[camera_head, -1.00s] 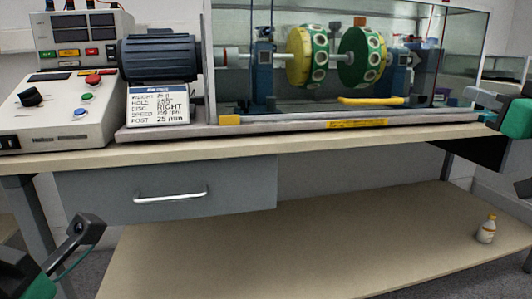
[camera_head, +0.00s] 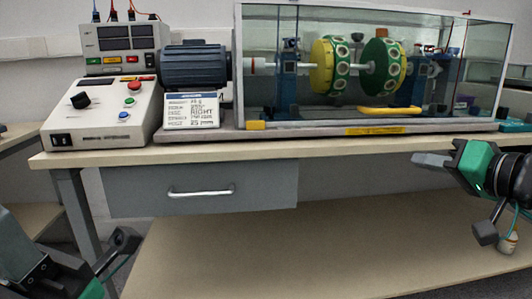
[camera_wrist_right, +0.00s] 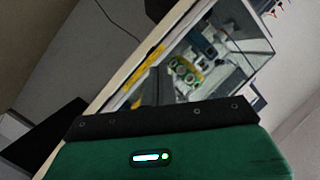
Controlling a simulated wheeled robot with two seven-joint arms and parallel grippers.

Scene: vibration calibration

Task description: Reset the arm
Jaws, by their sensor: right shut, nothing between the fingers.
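My right gripper (camera_head: 436,160) comes in from the right in the head view, in front of the bench's right front edge. It is shut and empty, and nothing touches it. In the right wrist view, the gripper's dark finger (camera_wrist_right: 155,88) points toward the glass case and the bench edge. My left arm shows at the lower left of the head view, in front of the bench and below the tabletop. The state of its fingers is not clear there.
On the bench (camera_head: 330,147) stand a control box (camera_head: 100,118), a motor (camera_head: 194,65), a label card (camera_head: 191,110) and a glass case with two green-yellow discs (camera_head: 325,66). A drawer (camera_head: 200,190) hangs below.

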